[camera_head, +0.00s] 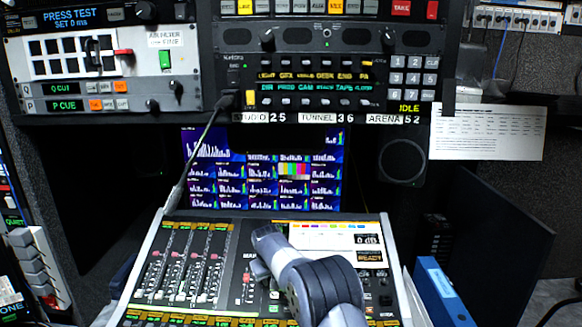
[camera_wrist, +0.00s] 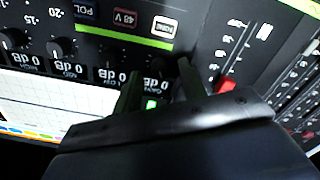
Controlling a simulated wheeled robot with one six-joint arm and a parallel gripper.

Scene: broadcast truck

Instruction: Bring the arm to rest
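My arm (camera_head: 325,285) reaches in from the bottom of the head view and bends over the middle of the sloped mixing console (camera_head: 150,255). My gripper's fingers cannot be made out in the head view. In the wrist view my gripper (camera_wrist: 159,76) has its two dark fingers apart, with nothing held between them. The fingers are over the console face, close to a lit green button (camera_wrist: 152,103) and a red fader cap (camera_wrist: 228,85). I cannot tell whether the fingertips touch the panel.
A rack with a keypad (camera_head: 406,77) and lit keys overhangs the console. A cable (camera_head: 205,150) hangs from it to the console's left edge. A screen (camera_head: 262,185) stands behind. A blue binder (camera_head: 440,290) is at the right. A paper sheet (camera_head: 487,132) hangs at the upper right.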

